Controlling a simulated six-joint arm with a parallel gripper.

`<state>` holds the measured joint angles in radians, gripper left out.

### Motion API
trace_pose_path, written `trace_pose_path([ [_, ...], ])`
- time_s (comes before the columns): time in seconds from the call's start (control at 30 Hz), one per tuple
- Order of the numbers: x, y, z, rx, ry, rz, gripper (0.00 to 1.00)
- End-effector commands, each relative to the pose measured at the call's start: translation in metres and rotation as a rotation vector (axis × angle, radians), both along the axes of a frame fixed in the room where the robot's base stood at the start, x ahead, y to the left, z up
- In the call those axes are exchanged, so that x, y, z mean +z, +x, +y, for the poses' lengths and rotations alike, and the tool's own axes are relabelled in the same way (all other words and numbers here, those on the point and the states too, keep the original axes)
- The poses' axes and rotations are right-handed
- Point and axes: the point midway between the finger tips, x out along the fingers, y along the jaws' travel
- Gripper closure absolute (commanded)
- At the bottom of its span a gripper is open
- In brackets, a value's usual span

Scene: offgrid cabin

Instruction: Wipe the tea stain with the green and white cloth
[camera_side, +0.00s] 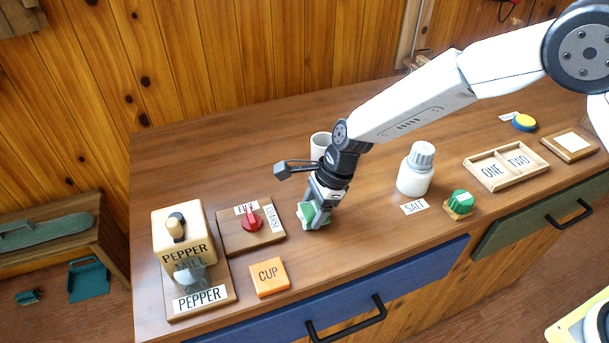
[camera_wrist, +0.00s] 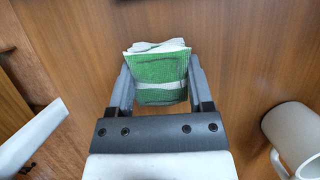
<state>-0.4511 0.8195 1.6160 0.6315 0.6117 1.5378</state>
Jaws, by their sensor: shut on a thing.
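The green and white cloth (camera_side: 308,215) is folded into a small pad. My gripper (camera_side: 315,222) is shut on it, low at the wooden counter top (camera_side: 350,258). In the wrist view the cloth (camera_wrist: 160,72) sits between the two dark fingers of my gripper (camera_wrist: 157,88), with a white band across its green face. I cannot tell whether the cloth touches the wood. No tea stain shows in either view; the cloth and gripper may hide it.
A white mug (camera_side: 320,144) stands behind my gripper, at right in the wrist view (camera_wrist: 296,140). A board with a red knob (camera_side: 251,219), the pepper mill (camera_side: 180,235) and an orange CUP tile (camera_side: 269,277) are left. A white salt jar (camera_side: 415,172) and green knob (camera_side: 460,201) are right.

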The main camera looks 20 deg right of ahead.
Motion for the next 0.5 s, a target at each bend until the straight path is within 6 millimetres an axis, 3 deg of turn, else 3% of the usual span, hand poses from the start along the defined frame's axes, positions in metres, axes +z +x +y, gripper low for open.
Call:
trace_pose_path([
  [0.5,-0.001,-0.017,0.000,0.002,-0.002,0.006,0.81],
])
